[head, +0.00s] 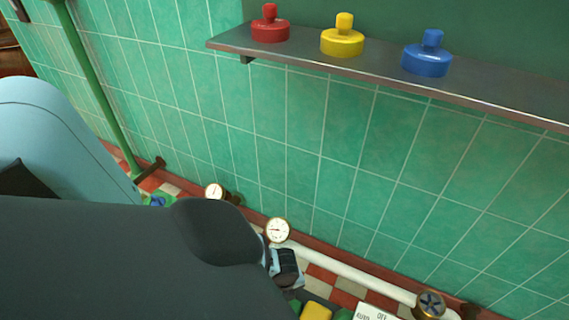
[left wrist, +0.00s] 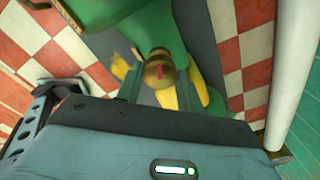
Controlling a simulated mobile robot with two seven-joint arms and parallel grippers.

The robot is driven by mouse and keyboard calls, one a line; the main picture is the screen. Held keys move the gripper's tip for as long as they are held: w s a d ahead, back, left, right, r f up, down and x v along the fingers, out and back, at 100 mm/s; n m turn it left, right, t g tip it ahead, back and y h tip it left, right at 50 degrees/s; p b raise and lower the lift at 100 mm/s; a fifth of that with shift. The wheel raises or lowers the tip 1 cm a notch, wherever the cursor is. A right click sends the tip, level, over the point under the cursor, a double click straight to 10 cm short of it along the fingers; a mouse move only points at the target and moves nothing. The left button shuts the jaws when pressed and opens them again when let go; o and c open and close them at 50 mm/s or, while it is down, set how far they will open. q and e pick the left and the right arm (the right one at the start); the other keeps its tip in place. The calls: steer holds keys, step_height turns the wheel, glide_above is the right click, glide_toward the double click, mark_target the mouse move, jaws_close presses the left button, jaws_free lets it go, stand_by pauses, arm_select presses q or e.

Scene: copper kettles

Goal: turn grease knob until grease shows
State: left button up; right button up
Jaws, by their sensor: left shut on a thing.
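The grease knob (left wrist: 159,72) is a small round brass-coloured cap with a red mark, seen in the left wrist view. It stands between the two fingers of my left gripper (left wrist: 158,88), which is shut on it. Yellow patches (left wrist: 120,66) show beside and below the knob on the green machine (left wrist: 190,38); I cannot tell whether any of this is grease. In the head view my own arm covers the knob, and only a small part of my left gripper shows past it. My right gripper is not in view.
A white pipe (head: 345,268) runs along the wall base, with white dial gauges (head: 277,230) and a valve wheel (head: 430,303) close by. A shelf (head: 300,58) above holds red (head: 270,30), yellow (head: 342,42) and blue (head: 427,60) knobbed pieces. The floor is red-and-white checked.

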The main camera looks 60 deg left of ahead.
arm_select(q)
steer(key=shift+m, duration=1.2)
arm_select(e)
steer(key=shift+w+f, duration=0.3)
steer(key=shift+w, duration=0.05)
arm_select(q)
steer(key=shift+b, duration=0.3)
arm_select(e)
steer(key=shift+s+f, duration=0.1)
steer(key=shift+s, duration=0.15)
arm_select(q)
steer(key=o, duration=1)
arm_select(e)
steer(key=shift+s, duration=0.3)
arm_select(q)
step_height(320, 180, up, 7)
steer(key=p, duration=0.3)
steer(key=shift+r, duration=0.4)
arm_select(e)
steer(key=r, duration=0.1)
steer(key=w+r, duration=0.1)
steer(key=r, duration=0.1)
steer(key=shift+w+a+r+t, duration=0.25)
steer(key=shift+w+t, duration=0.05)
